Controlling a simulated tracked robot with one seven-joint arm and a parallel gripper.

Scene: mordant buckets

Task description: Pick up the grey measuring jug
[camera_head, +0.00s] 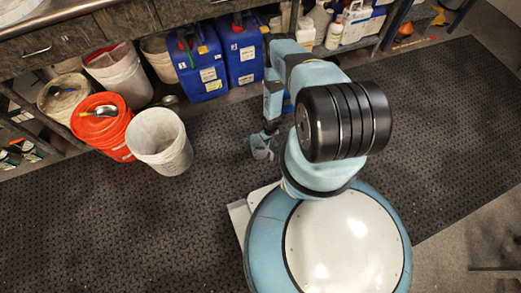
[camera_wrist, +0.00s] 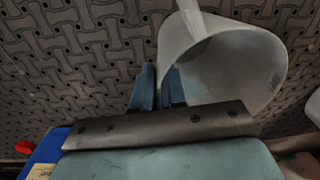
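The grey measuring jug (camera_wrist: 235,65) shows large in the wrist view, with its open mouth towards the camera and a pale strip, perhaps its handle, at the top. My gripper (camera_wrist: 160,85) has its two blue fingers close together at the jug's left wall. One finger is outside and the other inside, with the wall pinched between them. In the head view the jug (camera_head: 262,152) is small and grey below my gripper (camera_head: 264,136), over the dark mat. Whether its base touches the mat cannot be told.
A white bucket (camera_head: 160,142) and an orange bucket (camera_head: 101,127) with a scoop on its lid stand to the left. Blue canisters (camera_head: 241,52) stand behind, beneath the bench (camera_head: 110,22). The mat (camera_head: 150,235) is clear in front and to the right.

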